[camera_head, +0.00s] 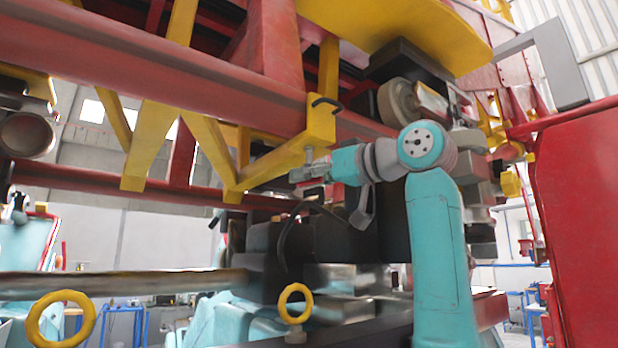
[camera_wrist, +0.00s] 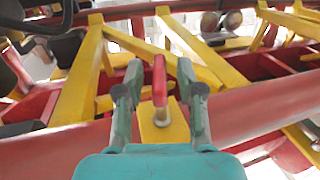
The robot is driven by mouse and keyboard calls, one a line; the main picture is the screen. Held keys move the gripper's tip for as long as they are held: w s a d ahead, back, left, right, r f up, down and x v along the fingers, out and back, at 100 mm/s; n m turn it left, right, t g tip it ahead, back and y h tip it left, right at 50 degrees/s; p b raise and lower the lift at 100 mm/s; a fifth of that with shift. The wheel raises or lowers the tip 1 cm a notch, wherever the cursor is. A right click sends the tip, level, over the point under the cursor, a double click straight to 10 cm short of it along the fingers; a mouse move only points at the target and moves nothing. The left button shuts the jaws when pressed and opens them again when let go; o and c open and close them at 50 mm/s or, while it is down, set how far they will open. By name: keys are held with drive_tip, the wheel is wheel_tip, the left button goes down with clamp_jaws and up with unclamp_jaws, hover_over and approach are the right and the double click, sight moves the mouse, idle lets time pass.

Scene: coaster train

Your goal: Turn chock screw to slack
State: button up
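In the wrist view, a red bar-shaped handle (camera_wrist: 159,82) stands in front of a yellow block (camera_wrist: 172,130); I take it to be the chock screw's handle. My gripper (camera_wrist: 159,90) is open, with one finger on each side of the handle and visible gaps on both sides. In the head view my gripper (camera_head: 303,178) is just under the yellow bracket (camera_head: 318,125), by a short grey screw (camera_head: 308,156) hanging from it. The handle is too small and covered there to make out clearly. I cannot tell whether the fingertips touch the screw.
Red beams (camera_head: 150,70) and yellow struts (camera_head: 213,140) run above and beside my arm. A round wheel (camera_head: 398,102) is close above the wrist. Dark blocks (camera_head: 265,250) lie below, and two yellow rings (camera_head: 294,302) stand at the front. A red panel (camera_head: 580,210) is at right.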

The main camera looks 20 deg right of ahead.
clamp_jaws()
drive_tip(key=shift+a+h, duration=0.1)
drive_tip(key=shift+h, duration=0.2)
drive_tip(key=shift+m+t+h, duration=0.6)
drive_tip(key=shift+m+h, duration=0.1)
drive_tip(key=shift+m+t+h, duration=0.5)
drive_tip(key=shift+m+h, duration=0.4)
drive_tip(key=shift+h, duration=0.4)
unclamp_jaws()
